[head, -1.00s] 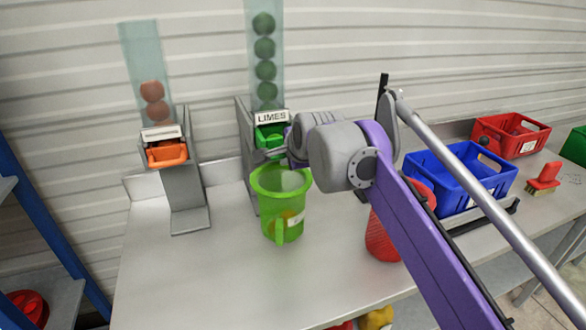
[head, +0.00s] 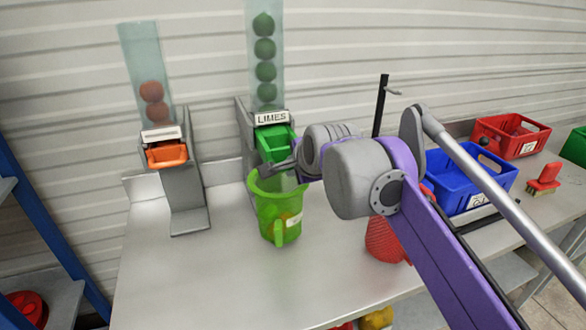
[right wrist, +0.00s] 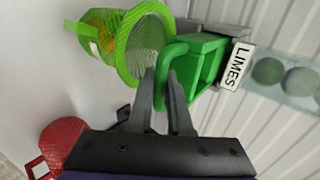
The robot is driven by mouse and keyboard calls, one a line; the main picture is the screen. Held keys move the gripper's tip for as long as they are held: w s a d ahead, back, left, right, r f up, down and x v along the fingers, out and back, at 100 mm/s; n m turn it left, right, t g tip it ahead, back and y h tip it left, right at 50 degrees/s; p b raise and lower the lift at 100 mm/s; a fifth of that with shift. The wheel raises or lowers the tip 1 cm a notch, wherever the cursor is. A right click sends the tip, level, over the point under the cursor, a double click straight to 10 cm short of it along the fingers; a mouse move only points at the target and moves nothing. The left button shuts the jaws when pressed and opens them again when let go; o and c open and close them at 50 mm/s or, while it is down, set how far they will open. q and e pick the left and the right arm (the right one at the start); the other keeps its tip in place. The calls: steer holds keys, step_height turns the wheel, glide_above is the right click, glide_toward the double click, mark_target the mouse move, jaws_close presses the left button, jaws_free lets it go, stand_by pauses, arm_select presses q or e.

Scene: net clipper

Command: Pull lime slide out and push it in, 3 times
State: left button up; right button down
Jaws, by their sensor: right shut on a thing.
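The lime slide (head: 276,147) is a green tray under the white LIMES label (head: 272,118), and it sticks out forward of its dispenser. It also shows in the right wrist view (right wrist: 207,62), with its bar handle toward me. My right gripper (head: 268,172) is shut on this handle, with one finger on each side of it in the right wrist view (right wrist: 164,88). The clear tube (head: 265,60) above the label holds several limes. The tray's inside is partly hidden. My left gripper is not in view.
A green mesh basket (head: 280,210) stands on the table (head: 200,280) just below the slide. An orange slide (head: 166,155) is at the left. A red mesh container (head: 383,240) and a blue crate (head: 455,180) are at the right. The table's front left is clear.

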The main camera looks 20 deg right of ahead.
mark_target(286, 154)
steer(key=shift+r, duration=0.15)
steer(key=shift+w+p, duration=1.1)
steer(key=shift+w, duration=1.75)
steer(key=shift+w+a+p, duration=0.15)
steer(key=shift+w+p, duration=0.9)
steer(key=shift+w, duration=1.3)
steer(key=shift+s, duration=0.1)
steer(key=shift+s+b, duration=0.4)
steer(key=shift+s, duration=2.25)
steer(key=shift+s+d, duration=0.2)
steer(key=shift+s, duration=2.3)
steer(key=shift+w, duration=0.1)
